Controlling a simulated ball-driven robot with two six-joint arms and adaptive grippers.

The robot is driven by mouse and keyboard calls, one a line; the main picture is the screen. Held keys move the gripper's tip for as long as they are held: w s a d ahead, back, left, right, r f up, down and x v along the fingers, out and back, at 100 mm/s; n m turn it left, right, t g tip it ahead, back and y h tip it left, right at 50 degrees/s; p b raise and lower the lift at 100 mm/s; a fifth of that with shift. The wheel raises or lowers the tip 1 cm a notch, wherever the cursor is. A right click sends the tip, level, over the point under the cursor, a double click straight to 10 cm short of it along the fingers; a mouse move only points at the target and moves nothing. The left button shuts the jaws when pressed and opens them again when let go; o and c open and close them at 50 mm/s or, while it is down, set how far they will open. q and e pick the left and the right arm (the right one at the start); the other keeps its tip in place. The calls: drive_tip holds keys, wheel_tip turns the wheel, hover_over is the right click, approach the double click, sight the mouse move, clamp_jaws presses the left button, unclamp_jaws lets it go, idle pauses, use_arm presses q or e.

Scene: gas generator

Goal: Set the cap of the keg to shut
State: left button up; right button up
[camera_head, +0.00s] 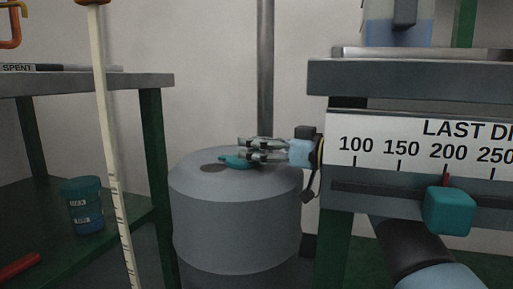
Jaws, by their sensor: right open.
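The keg (236,225) is a large grey drum standing in the middle of the view. On its top is a dark round patch (213,168) that looks like its opening. The teal cap (234,161) lies just right of this patch and does not cover it. My right gripper (247,149) reaches in from the right over the keg top, with its fingers pointing left. It is open, with its fingers at the cap and partly hiding it. I cannot tell whether they touch. My left gripper is out of view.
A grey pipe (265,70) rises behind the keg. At right is a bench with a numbered scale (420,148) and a teal slider (450,210). At left a shelf holds a teal cup (84,205), and a pale graduated stick (107,130) stands in front.

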clamp_jaws()
idle(0.3)
